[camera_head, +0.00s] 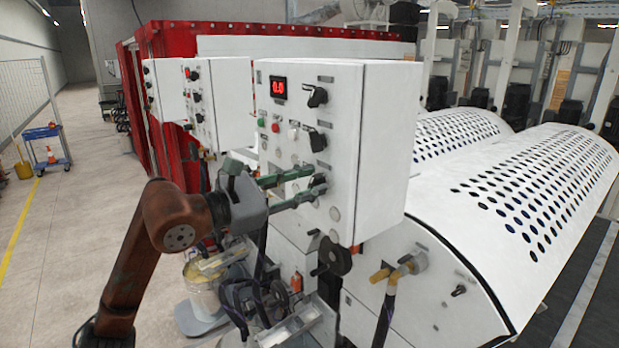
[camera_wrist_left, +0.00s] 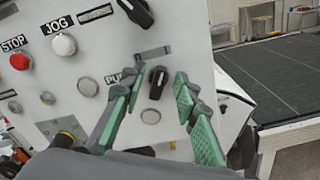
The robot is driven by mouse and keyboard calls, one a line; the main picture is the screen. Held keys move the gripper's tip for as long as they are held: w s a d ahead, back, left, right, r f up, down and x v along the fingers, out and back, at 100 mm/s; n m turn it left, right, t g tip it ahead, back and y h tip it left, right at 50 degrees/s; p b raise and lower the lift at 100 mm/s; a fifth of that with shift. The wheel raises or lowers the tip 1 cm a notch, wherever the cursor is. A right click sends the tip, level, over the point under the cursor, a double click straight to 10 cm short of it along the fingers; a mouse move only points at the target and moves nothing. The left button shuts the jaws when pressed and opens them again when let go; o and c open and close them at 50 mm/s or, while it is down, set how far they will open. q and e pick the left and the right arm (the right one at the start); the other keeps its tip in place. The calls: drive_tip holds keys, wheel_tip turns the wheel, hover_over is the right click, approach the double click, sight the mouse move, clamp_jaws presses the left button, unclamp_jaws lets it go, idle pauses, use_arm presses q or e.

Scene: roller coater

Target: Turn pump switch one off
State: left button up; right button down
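The pump switch (camera_wrist_left: 157,80) is a black rotary knob on the white control panel, beside a "PU…" label partly hidden by a finger. Its handle looks close to upright in the left wrist view; I cannot read its setting. In the head view it is the lowest black knob, partly covered by the fingertips. My left gripper (camera_head: 312,182) reaches the panel from the left. In the left wrist view its green fingers (camera_wrist_left: 159,76) are spread, one on each side of the knob, with gaps visible. My right gripper is not in view.
A perforated white cover (camera_head: 535,190) lies to the right. Hoses hang below.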

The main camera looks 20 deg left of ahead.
use_arm(q)
drive_tip(key=shift+w+d, duration=0.1)
drive_tip(key=shift+w, duration=0.05)
drive_tip(key=shift+c, duration=0.3)
clamp_jaws()
